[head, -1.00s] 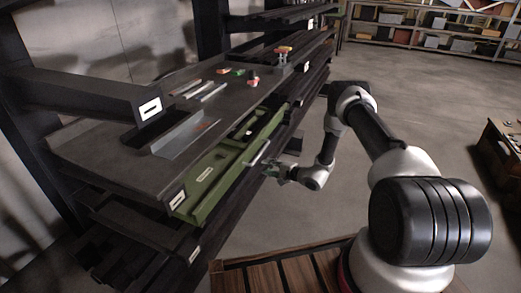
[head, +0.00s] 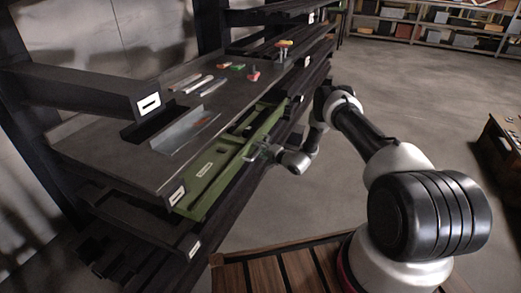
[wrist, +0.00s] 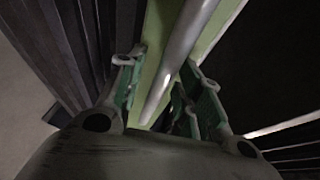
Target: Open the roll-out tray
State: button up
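The roll-out tray (head: 208,169) is green and long, set in the dark rack just under the grey worktop. Its green face also shows in the wrist view (wrist: 208,42). A pale round handle bar (wrist: 182,47) runs along the tray front. In the head view my gripper (head: 262,152) is at the middle of the tray front and covers much of the bar. In the wrist view my gripper (wrist: 162,92) is open, with one green-padded finger on each side of the bar. A gap shows between bar and fingers; I cannot tell whether either touches it.
The worktop (head: 110,155) above holds a metal angle piece (head: 185,132), pale strips (head: 192,83) and small coloured parts (head: 253,75). Dark rack beams run below the tray. A wooden slatted surface (head: 280,270) is at the bottom. Open floor (head: 425,110) lies to the right.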

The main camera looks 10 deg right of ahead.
jog(key=shift+c, duration=0.3)
grip_shut()
jog(key=shift+s+d, duration=0.1)
jog(key=s+d, duration=1.2)
jog(key=d, duration=0.5)
jog(key=s+d, duration=1.2)
jog(key=d, duration=0.4)
jog(key=shift+s+d, duration=0.25)
jog(key=shift+d, duration=0.1)
jog(key=shift+o, duration=0.3)
grip_release()
